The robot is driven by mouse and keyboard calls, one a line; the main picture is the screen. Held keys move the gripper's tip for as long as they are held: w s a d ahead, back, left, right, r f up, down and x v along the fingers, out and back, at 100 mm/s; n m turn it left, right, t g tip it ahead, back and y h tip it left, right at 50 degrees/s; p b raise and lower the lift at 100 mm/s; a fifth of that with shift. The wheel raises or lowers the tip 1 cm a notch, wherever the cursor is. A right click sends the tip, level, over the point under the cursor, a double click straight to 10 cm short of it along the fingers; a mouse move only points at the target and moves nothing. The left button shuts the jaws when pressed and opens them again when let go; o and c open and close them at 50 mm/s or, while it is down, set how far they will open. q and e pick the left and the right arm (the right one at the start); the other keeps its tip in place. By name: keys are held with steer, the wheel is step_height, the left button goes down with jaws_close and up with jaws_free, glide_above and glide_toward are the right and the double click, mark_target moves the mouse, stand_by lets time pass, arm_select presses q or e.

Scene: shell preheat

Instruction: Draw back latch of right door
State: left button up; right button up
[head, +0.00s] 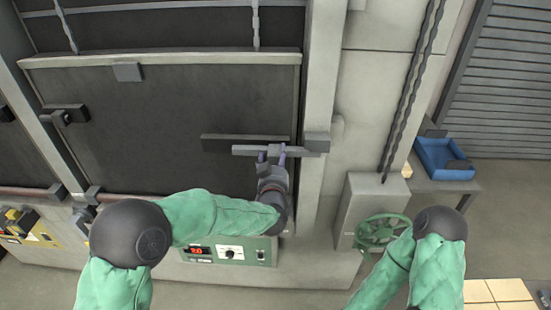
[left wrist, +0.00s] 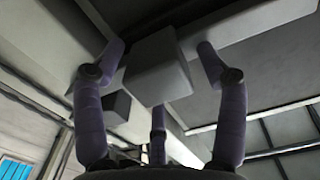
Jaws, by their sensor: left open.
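The right door (head: 160,110) is a dark panel in a pale frame, and it looks closed. Its latch is a grey bar (head: 245,151) lying across the door's right edge, its right end at a grey block (head: 317,142) on the frame post. My left gripper (head: 271,152) is at the bar from below, fingers pointing up. In the left wrist view, the open fingers (left wrist: 160,50) stand on either side of a grey block-shaped handle (left wrist: 160,75); I cannot tell whether they touch it. My right gripper is out of view; only that arm shows.
A control panel (head: 205,252) with a red display sits below the door. A green handwheel (head: 380,232) and a hanging chain (head: 405,95) are to the right of the post. A blue bin (head: 444,160) stands on a side table at the right.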

mark_target(254, 152)
arm_select(q)
steer(key=shift+c, duration=0.3)
jaws_close()
steer(key=a+b, duration=0.3)
steer(key=a, duration=0.3)
steer(key=shift+a+r+b, duration=0.1)
steer(key=shift+a+b, duration=0.25)
steer(key=shift+a, duration=0.15)
steer(key=shift+d, duration=0.1)
